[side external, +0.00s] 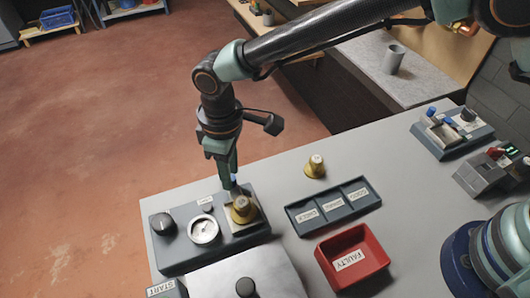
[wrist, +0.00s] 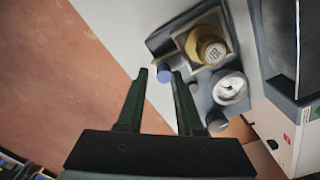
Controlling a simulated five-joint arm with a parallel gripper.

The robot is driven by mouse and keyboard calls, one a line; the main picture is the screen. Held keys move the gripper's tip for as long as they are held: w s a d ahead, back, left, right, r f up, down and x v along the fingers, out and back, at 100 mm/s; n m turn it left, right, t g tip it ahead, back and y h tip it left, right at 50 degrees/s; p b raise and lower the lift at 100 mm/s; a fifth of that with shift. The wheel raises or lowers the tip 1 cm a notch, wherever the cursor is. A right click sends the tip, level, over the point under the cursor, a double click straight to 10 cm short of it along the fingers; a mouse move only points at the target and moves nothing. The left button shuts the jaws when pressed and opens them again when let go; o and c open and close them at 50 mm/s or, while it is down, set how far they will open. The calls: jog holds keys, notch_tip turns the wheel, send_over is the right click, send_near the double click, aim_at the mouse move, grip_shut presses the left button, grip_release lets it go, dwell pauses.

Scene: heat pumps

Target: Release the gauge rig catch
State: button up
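The gauge rig (side external: 185,254) is a dark grey box near the table's left edge, with a round white gauge (side external: 203,230) and a black knob (side external: 163,224). A brass part (side external: 243,210) sits in its light nest; it also shows in the wrist view (wrist: 212,48). A small blue-topped catch (wrist: 165,75) stands at the rig's edge beside the nest. My gripper (wrist: 161,72) is open and points down over it. In the wrist view the blue top lies between the fingertips, closer to the right finger. I cannot tell whether a finger touches it.
Another brass part (side external: 315,166) stands on the table behind a dark three-compartment tray (side external: 334,221). A red FAULTY bin (side external: 364,241) is in front of the tray. A grey-lidded box (side external: 250,278) with a black knob stands before the rig. Switch devices (side external: 452,131) stand at the right.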

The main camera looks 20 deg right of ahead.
jog(key=shift+o, duration=0.6)
notch_tip(320, 180, up, 12)
dwell(0.4)
